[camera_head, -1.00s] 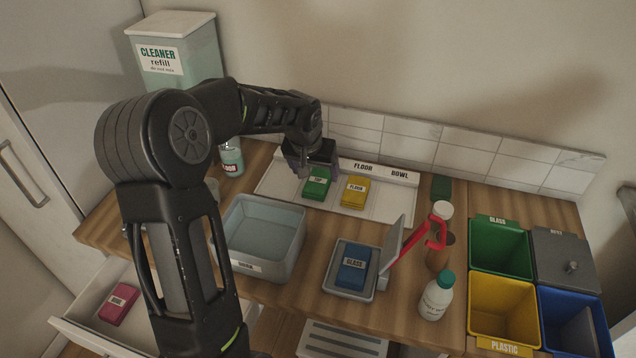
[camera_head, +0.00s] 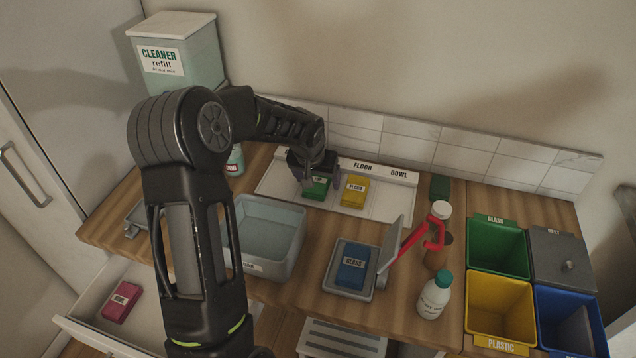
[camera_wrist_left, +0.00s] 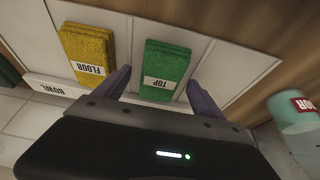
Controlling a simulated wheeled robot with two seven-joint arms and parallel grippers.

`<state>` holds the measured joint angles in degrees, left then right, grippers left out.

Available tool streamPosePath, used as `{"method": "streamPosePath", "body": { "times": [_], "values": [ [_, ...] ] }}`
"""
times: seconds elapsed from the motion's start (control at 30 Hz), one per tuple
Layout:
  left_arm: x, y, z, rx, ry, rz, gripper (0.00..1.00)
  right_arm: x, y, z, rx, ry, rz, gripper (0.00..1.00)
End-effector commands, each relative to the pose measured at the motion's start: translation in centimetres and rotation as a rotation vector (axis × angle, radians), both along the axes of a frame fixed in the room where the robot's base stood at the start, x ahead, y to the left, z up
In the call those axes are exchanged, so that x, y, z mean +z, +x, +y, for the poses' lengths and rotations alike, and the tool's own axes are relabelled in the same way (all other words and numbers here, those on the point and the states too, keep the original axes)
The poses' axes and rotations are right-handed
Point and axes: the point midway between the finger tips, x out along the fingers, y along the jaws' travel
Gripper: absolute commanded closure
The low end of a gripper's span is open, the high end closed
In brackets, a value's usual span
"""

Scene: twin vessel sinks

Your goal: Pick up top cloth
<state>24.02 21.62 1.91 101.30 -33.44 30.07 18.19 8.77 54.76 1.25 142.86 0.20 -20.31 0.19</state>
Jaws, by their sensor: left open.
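The top cloth is a folded green cloth with a white TOP label. It lies on the white tray (camera_head: 391,202), and its lower part shows below my left gripper in the head view (camera_head: 316,190). In the left wrist view the green cloth (camera_wrist_left: 166,66) lies ahead, between the two finger lines. My left gripper (camera_head: 321,181) is open and empty, with its fingers (camera_wrist_left: 155,85) on either side of the cloth's near end. I cannot tell whether they touch it. My right gripper is not in view.
A yellow FLOOR cloth (camera_head: 355,191) lies right of the green one. A grey basin (camera_head: 262,236), a blue GLASS cloth (camera_head: 352,265) in a small tray, a red-handled tool (camera_head: 412,240) and a white bottle (camera_head: 434,295) stand nearer. Coloured bins (camera_head: 497,247) are at right.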

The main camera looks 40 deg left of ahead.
Motion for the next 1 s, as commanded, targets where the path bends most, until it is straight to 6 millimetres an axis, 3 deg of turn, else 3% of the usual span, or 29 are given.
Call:
{"method": "streamPosePath", "body": {
  "times": [0.63,1.0],
  "values": [
    [-0.47,0.01,0.00,-0.001,0.001,-0.001,0.20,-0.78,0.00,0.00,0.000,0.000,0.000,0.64],
    [-0.41,0.00,0.00,0.000,0.000,0.000,0.49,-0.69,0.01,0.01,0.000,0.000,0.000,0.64]
  ]
}}
